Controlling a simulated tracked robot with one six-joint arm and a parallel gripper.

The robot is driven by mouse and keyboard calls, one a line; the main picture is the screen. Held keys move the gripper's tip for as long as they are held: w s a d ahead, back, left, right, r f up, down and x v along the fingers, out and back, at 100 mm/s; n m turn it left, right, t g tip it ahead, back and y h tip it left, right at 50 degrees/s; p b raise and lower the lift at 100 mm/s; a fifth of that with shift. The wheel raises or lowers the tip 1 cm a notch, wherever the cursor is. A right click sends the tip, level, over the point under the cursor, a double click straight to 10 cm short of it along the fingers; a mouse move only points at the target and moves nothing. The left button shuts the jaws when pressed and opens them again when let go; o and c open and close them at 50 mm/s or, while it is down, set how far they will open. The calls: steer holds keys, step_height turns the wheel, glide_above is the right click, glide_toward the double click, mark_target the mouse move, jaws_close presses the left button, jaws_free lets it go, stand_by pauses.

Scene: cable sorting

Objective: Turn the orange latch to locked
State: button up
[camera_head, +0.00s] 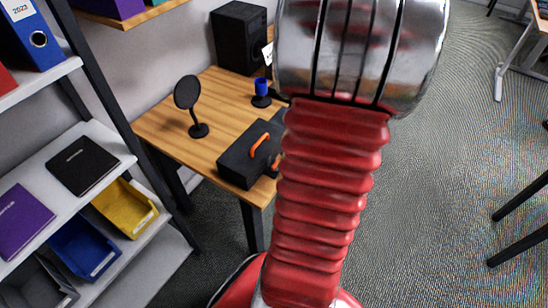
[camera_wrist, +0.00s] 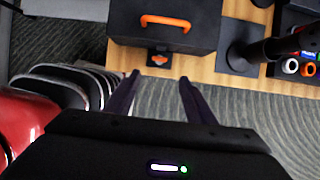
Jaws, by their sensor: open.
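A black box (camera_head: 243,162) sits at the near edge of the wooden desk, and it also shows at the top of the wrist view (camera_wrist: 207,36). An orange handle (camera_head: 260,144) is on its lid, also in the wrist view (camera_wrist: 166,23). The small orange latch (camera_wrist: 158,59) sits on a dark plate at the box's front. In the head view the latch (camera_head: 276,163) shows partly beside my red arm. My gripper (camera_wrist: 160,76) is open and empty, fingertips just short of the latch in the picture, one on either side. My arm hides the gripper in the head view.
On the desk (camera_head: 168,128) stand a round black disc on a stand (camera_head: 187,94), a blue-topped holder (camera_head: 261,92) and a black speaker (camera_head: 238,38). Shelves with binders and bins (camera_head: 125,208) are at left. Carpet floor (camera_head: 440,190) is open at right.

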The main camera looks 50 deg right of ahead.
stand_by(0.3)
steer(key=shift+x, duration=6.95)
steer(key=c, duration=1)
steer(key=shift+c, duration=0.2)
steer(key=n, duration=0.2)
steer(key=n+y, duration=0.1)
steer(key=n, duration=0.1)
steer(key=shift+d+n+g+y, duration=0.25)
steer(key=shift+n+g+y, duration=0.05)
steer(key=shift+g, duration=0.1)
steer(key=o, duration=1)
steer(key=shift+o, duration=0.2)
